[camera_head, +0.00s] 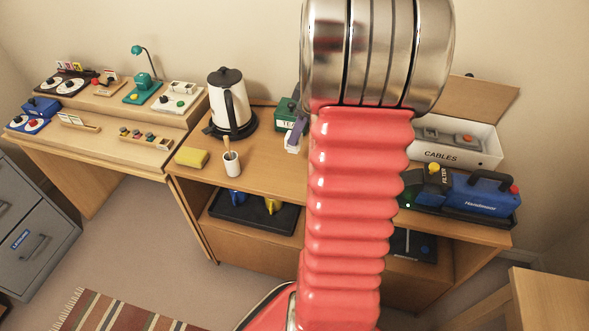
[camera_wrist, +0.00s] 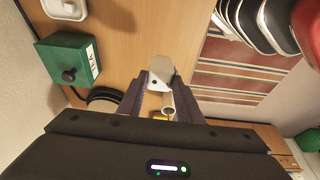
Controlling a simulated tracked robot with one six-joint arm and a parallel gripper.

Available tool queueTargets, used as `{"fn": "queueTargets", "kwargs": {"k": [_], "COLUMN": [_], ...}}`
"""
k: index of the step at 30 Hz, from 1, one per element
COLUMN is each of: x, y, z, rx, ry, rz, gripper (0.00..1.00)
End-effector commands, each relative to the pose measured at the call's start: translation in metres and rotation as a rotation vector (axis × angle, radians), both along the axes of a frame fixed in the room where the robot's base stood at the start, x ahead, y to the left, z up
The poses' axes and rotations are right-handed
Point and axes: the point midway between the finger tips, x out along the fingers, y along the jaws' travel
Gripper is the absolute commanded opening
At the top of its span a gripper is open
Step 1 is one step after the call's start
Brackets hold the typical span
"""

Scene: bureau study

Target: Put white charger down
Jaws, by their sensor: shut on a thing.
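The white charger (camera_wrist: 160,71) is a small pale block between the tips of my gripper (camera_wrist: 160,88) in the wrist view. My gripper is shut on it, with one dark finger on each side. In the head view the charger (camera_head: 292,145) shows as a small white patch left of my red arm, in front of the green tea box (camera_head: 288,117). Most of my gripper is hidden there by the arm. The charger appears over the wooden desk top (camera_head: 265,165); I cannot tell whether it touches it.
A kettle (camera_head: 231,100), a white cup (camera_head: 231,164) and a yellow sponge (camera_head: 192,157) stand left of the charger. A cables box (camera_head: 450,153) and a blue machine (camera_head: 468,194) are right of my arm. Bare wood lies between cup and arm.

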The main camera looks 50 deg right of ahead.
Motion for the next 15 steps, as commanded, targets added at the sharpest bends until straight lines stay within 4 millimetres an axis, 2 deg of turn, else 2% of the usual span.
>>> {"fn": "queueTargets", "kwargs": {"k": [10,15], "x": [-0.001,-0.001], "y": [0.000,-0.001], "z": [-0.048,-0.061], "rx": [0.003,0.001], "ry": [0.003,0.001], "rz": [-0.003,-0.004], "gripper": [0.00,0.00]}}
